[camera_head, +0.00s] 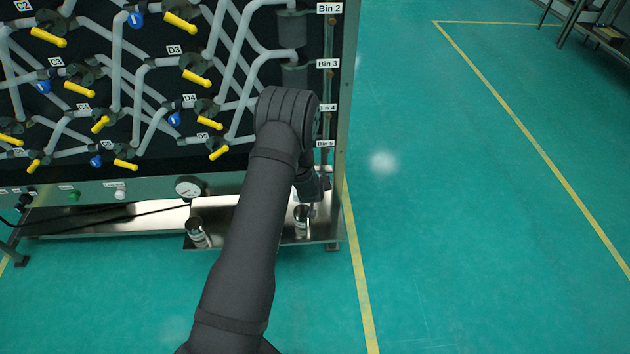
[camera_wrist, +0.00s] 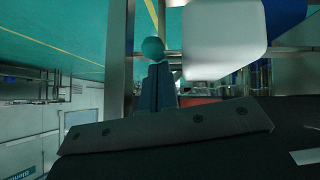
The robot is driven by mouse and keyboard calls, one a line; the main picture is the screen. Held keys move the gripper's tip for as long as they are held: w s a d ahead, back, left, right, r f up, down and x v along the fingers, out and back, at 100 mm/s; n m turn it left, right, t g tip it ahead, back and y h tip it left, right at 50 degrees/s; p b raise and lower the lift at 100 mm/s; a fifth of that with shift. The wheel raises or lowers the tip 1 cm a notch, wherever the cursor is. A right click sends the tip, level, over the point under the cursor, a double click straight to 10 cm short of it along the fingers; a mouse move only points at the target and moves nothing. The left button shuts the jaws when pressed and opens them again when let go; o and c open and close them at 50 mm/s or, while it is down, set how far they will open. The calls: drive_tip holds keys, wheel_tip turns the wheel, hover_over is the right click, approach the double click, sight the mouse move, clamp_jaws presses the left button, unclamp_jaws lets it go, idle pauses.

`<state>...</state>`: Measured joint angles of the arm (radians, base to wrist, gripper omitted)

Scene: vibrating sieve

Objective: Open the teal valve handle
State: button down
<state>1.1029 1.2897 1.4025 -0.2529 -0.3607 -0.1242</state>
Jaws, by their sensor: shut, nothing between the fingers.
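In the wrist view, a round teal knob (camera_wrist: 153,48), seemingly the end of the valve handle, shows at the upper middle. My gripper (camera_wrist: 155,68) is shut and empty, with its dark fingers pointing at the knob. The fingertips appear just below the knob in the picture; I cannot tell whether they touch it. The rest of the handle is hidden or out of frame. In the head view, my arm reaches to the lower right of the panel and hides the fingers. I cannot make out the teal handle there.
A white block-like part (camera_wrist: 225,40) stands close to the right of the knob. In the head view, the panel carries grey pipes and several yellow handles (camera_head: 180,22). A gauge (camera_head: 188,188) sits on the lower rail, above a metal tray (camera_head: 250,238). The floor on the right is clear.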

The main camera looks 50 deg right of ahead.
drive_tip(key=f, duration=0.3)
drive_tip(key=shift+s+a, duration=0.3)
drive_tip(key=shift+s, duration=0.05)
drive_tip(key=s+a+r, duration=0.1)
drive_tip(key=s+a, duration=0.6)
drive_tip(key=a, duration=0.3)
drive_tip(key=shift+s+a+r, duration=0.3)
drive_tip(key=shift+a, duration=0.05)
idle(0.5)
